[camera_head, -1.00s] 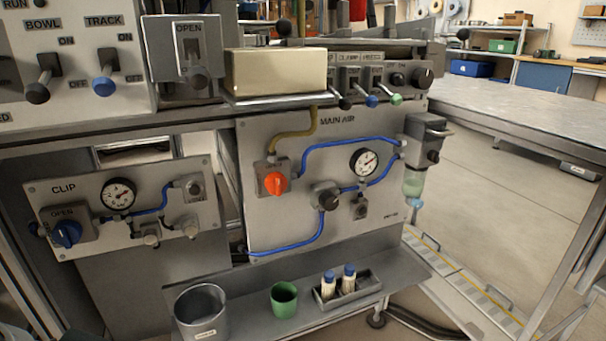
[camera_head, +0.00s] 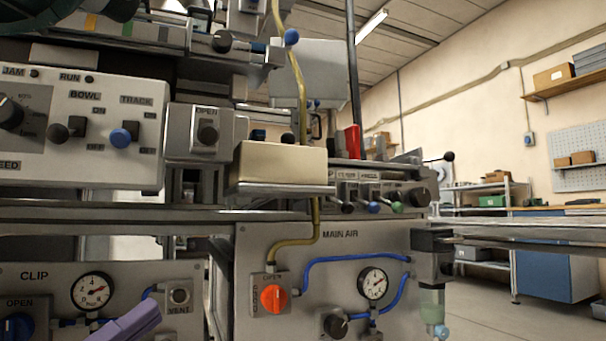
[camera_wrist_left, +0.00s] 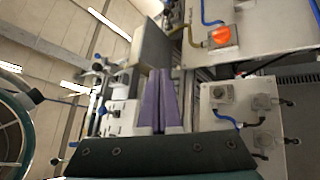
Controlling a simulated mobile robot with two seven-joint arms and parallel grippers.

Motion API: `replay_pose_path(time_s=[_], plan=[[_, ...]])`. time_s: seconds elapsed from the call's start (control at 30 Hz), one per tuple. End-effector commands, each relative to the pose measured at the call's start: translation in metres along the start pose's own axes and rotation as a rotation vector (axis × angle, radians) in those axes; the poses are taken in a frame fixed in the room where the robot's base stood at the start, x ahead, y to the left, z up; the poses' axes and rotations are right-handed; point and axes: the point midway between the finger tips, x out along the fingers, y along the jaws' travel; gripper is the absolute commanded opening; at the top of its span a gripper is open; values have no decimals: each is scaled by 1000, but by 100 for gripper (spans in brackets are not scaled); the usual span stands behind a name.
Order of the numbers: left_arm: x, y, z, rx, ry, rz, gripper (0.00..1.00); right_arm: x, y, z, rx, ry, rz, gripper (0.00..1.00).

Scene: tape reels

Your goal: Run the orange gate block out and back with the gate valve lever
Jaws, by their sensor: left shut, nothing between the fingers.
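My left gripper (camera_head: 146,312) shows purple fingers at the lower left edge of the head view, in front of the CLIP panel. In the left wrist view its fingers (camera_wrist_left: 160,100) are together and empty. No orange gate block can be made out. My right gripper is not in view.
An orange rotary knob (camera_head: 273,298) sits on the MAIN AIR panel (camera_head: 330,246), with a gauge and blue hoses. The tan box (camera_head: 281,164) juts out above. A control panel (camera_head: 80,120) with BOWL and TRACK switches is at left. Open floor lies at right.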

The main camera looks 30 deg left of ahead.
Motion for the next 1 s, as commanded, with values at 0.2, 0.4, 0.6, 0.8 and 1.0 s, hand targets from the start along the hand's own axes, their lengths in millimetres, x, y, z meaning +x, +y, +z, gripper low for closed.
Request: replay_pose_path(time_s=[0.2, 0.4, 0.6, 0.8, 1.0], plan=[[-12, 47, -39, -168, 41, 286, 0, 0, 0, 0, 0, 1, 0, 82], [-21, 64, -51, -224, 41, 391, 0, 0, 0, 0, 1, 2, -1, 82], [-21, 66, -51, -228, 41, 399, 0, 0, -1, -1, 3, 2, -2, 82], [-19, 66, -51, -227, 41, 398, 0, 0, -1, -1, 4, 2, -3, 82], [4, 77, -53, -226, 39, 403, 0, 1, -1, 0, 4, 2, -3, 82]])
